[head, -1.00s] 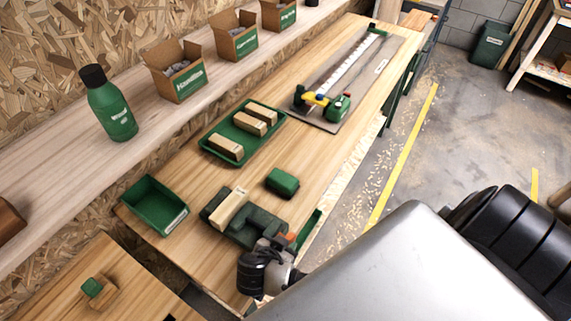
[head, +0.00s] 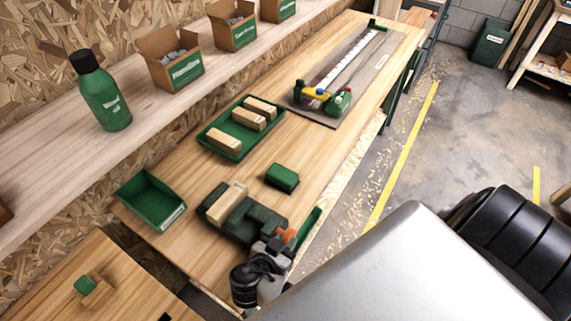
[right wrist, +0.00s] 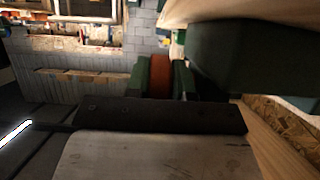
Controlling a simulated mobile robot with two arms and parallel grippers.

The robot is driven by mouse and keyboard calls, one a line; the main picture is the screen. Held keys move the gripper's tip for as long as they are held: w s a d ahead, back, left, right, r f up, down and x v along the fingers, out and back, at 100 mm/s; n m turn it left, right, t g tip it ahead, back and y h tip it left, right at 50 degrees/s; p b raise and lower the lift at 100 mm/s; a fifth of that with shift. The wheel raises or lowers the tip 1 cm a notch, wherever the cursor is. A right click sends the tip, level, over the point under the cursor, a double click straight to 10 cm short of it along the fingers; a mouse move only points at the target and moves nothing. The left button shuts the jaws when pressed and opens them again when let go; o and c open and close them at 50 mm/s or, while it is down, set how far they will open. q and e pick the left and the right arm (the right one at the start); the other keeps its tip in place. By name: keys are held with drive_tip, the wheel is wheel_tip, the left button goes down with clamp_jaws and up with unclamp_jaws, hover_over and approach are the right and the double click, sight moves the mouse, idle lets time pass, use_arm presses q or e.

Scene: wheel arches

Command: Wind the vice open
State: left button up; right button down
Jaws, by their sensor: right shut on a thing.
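The dark green vice (head: 257,222) sits near the front edge of the wooden bench. A pale wooden block (head: 227,203) stands at its jaws; I cannot tell how tightly it is gripped. The vice's orange handle (head: 288,235) is on the side toward me. My right gripper (head: 281,241) is at this handle. In the right wrist view the orange handle (right wrist: 160,75) is between the green fingers, which are shut on it. The large dark green body of the vice (right wrist: 232,58) fills the upper right there. My left gripper is not in view.
A green block (head: 282,177) lies just behind the vice. An empty green bin (head: 152,203) stands to its left, and a green tray (head: 222,146) with wooden blocks lies farther back. A green bottle (head: 102,95) and cardboard boxes (head: 172,72) stand on the shelf.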

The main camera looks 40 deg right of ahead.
drive_tip(key=c, duration=1.3)
unclamp_jaws()
drive_tip(key=shift+f, duration=0.1)
drive_tip(key=shift+o, duration=0.2)
drive_tip(key=shift+a, duration=0.1)
drive_tip(key=b+v, duration=0.3)
drive_tip(key=v, duration=0.7)
drive_tip(key=shift+s+a+b, duration=0.25)
drive_tip(key=shift+a+b, duration=0.05)
